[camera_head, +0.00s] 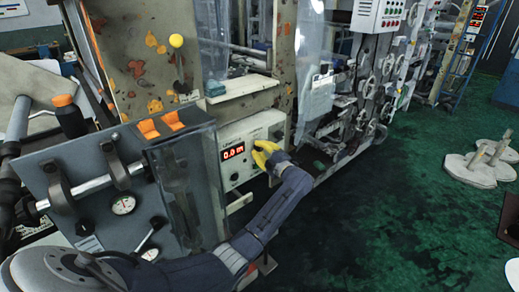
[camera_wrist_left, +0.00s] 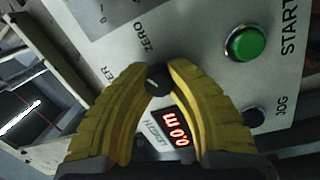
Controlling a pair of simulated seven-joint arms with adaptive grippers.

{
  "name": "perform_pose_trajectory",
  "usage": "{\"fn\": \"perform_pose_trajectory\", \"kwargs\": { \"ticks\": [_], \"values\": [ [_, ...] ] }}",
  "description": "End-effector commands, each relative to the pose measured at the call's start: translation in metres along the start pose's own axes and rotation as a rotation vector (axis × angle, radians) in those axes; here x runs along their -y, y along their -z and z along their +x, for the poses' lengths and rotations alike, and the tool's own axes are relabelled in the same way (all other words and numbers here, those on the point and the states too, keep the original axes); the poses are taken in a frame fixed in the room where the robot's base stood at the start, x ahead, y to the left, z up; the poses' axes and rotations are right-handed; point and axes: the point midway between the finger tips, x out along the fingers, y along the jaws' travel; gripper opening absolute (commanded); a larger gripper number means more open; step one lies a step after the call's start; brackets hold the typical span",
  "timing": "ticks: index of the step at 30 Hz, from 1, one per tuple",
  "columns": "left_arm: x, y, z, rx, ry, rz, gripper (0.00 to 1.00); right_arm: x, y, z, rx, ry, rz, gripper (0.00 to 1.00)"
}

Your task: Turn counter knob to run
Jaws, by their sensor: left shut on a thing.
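The counter box (camera_head: 254,127) is a pale panel with a red display (camera_head: 233,153), which also shows in the left wrist view (camera_wrist_left: 176,130) and reads 0.0 m. My left gripper (camera_head: 262,152) has yellow fingers at the front of this box. In the left wrist view the gripper (camera_wrist_left: 158,71) is shut on a small black knob (camera_wrist_left: 157,84), with one finger on each side. The word ZERO is printed near the knob, and a label ending in ER is partly hidden by a finger. The knob is hidden in the head view. My right gripper is not in view.
A green START button (camera_wrist_left: 245,42) and a dark JOG button (camera_wrist_left: 251,118) sit beside the knob on the same panel. A clear guard (camera_head: 188,185) stands left of the counter box. A control box (camera_head: 378,15) is farther back. Green floor (camera_head: 400,210) lies open at right.

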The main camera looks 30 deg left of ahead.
Motion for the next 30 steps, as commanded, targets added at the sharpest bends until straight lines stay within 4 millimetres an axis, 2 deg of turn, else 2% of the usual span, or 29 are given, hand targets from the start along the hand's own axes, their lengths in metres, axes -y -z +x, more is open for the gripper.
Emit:
{"fn": "perform_pose_trajectory", "kwargs": {
  "ticks": [30],
  "values": [
    [0.005,0.0,0.0015,-0.081,-0.069,-0.909,0.0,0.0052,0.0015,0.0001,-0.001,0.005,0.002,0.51]
  ]
}}
